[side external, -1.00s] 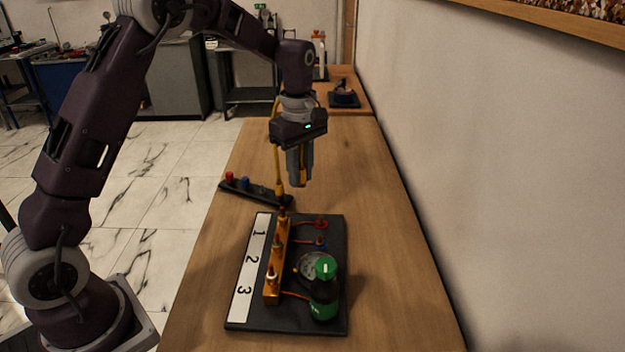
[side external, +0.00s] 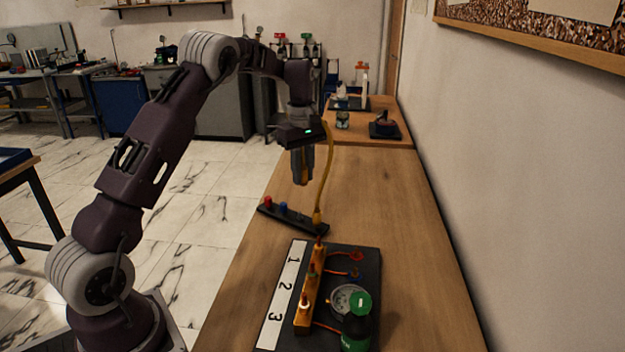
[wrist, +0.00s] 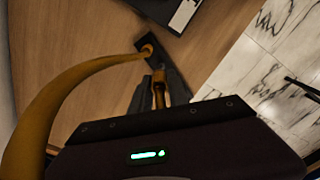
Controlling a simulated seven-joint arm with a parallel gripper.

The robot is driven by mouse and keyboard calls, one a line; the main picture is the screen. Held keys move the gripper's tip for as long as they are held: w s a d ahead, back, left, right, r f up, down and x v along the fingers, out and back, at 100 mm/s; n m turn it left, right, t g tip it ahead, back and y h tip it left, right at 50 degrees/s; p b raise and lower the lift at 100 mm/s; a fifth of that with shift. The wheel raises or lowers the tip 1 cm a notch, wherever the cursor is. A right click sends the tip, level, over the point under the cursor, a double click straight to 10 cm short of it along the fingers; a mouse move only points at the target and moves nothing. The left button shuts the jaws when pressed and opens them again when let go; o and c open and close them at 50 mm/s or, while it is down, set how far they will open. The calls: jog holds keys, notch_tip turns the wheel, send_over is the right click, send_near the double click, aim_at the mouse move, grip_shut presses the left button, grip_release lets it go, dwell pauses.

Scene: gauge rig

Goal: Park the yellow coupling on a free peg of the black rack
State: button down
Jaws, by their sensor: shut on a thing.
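My gripper (side external: 303,181) points down above the table, behind and higher than the black rack (side external: 265,210). Its jaws are shut on the yellow coupling (wrist: 159,92), which shows between the fingers in the wrist view. A yellow hose (side external: 326,165) arcs from beside my wrist down to a yellow end (side external: 317,216) at the rack's right end. A dark peg (side external: 300,213) stands right of the blue piece and looks bare. In the wrist view the gripper hides most of the rack.
The wall is at the right. The table right of the rack is clear.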

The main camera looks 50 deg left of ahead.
jog(key=shift+w+a, duration=0.15)
jog(key=shift+a, duration=1.05)
jog(key=shift+f, duration=0.1)
jog(key=shift+d+f, duration=0.1)
jog(key=shift+f, duration=4.05)
jog(key=shift+f, duration=0.1)
jog(key=shift+f, duration=1.45)
jog(key=shift+f, duration=0.15)
jog(key=c, duration=0.9)
grip_release()
